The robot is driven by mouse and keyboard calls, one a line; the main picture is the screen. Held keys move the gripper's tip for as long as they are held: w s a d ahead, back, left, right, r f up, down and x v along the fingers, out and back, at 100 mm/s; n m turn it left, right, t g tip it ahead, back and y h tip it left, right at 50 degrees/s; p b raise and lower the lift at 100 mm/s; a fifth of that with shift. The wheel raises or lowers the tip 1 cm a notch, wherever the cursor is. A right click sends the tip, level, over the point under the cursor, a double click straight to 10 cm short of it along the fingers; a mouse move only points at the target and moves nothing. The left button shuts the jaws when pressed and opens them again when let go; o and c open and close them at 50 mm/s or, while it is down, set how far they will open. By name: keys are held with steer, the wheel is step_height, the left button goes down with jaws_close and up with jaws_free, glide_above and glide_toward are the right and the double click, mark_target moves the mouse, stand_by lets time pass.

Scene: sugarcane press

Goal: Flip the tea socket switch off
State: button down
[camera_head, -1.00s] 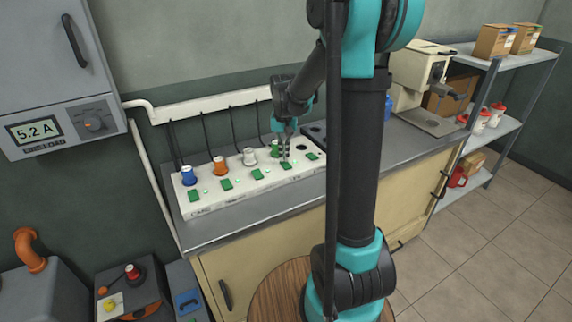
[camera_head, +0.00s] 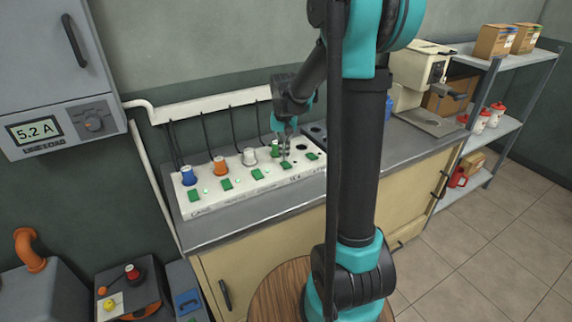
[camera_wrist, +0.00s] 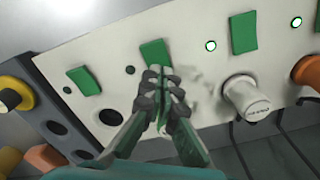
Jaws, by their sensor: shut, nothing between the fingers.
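A white socket strip (camera_head: 240,190) lies on the counter with a row of green rocker switches. The tea switch (camera_head: 286,165) is the fourth from the left, with a small printed label in front of it that is hard to read. It also shows in the wrist view (camera_wrist: 155,53), and the small indicator (camera_wrist: 130,70) beside it is dark. My gripper (camera_head: 286,157) is shut and empty, pointing down at this switch. In the wrist view its fingertips (camera_wrist: 160,75) overlap the switch's near edge; contact is unclear. A green plug (camera_head: 275,148) stands behind the switch, partly hidden.
Neighbouring switches (camera_wrist: 243,33) and (camera_wrist: 80,78) lie close on both sides. The indicator (camera_wrist: 210,45) by the former is lit. Blue (camera_head: 188,175), orange (camera_head: 219,166) and white (camera_head: 249,156) plugs stand along the strip. A meter (camera_head: 35,129) reads 5.2 A.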

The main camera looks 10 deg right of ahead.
mark_target(284, 162)
steer(key=shift+r, duration=2.85)
steer(key=shift+s, duration=0.1)
steer(key=s+d+f+n+t, duration=0.1)
steer(key=s+f, duration=0.4)
steer(key=s, duration=0.6)
steer(key=s+d+f+n+t, duration=0.1)
steer(key=s+d+f+t, duration=0.2)
steer(key=s+f, duration=0.3)
steer(key=s, duration=0.5)
